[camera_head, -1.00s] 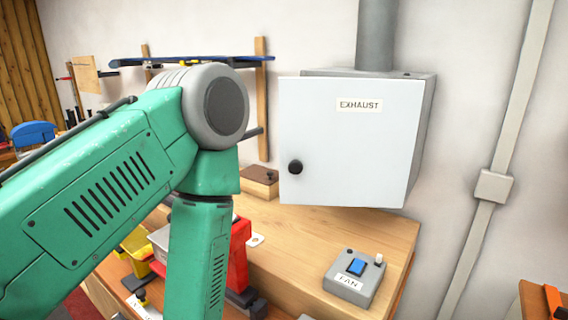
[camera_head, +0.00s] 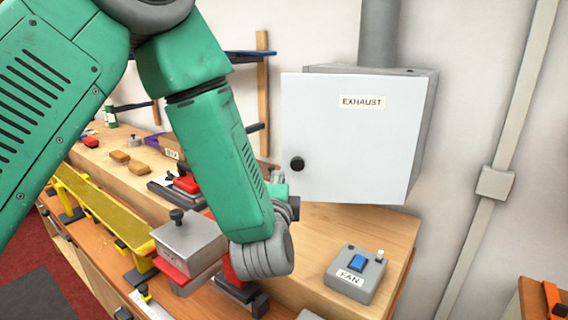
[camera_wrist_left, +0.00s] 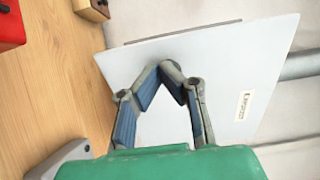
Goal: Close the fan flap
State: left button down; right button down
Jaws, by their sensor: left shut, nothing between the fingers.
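The fan flap (camera_head: 345,145) is the white door labelled EXHAUST, with a black knob (camera_head: 297,164) low on its left side. It stands in front of the grey exhaust box (camera_head: 425,125). Its left edge juts out past the box, so it looks ajar. My left gripper (camera_head: 284,192) is just left of the flap's lower left corner, mostly hidden by my wrist. In the left wrist view my gripper (camera_wrist_left: 172,72) is shut and empty, its fingertips in front of the flap (camera_wrist_left: 225,75). I cannot tell whether they touch it. My right gripper is not in view.
The grey FAN switch box (camera_head: 355,275) with a blue rocker sits on the wooden bench (camera_head: 385,232) below the flap. A grey metal block (camera_head: 188,242), red parts and a yellow rail (camera_head: 95,205) lie left of my wrist. A grey duct (camera_head: 378,40) rises above the box.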

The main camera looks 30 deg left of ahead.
aim_at(284, 161)
pick_arm(q)
jog(key=p+x, duration=0.1)
jog(key=x, duration=0.5)
jog(key=shift+w+d, duration=0.1)
jog(key=shift+w, duration=0.7)
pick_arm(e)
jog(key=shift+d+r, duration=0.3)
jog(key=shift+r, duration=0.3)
pick_arm(q)
jog(key=shift+a, duration=0.25)
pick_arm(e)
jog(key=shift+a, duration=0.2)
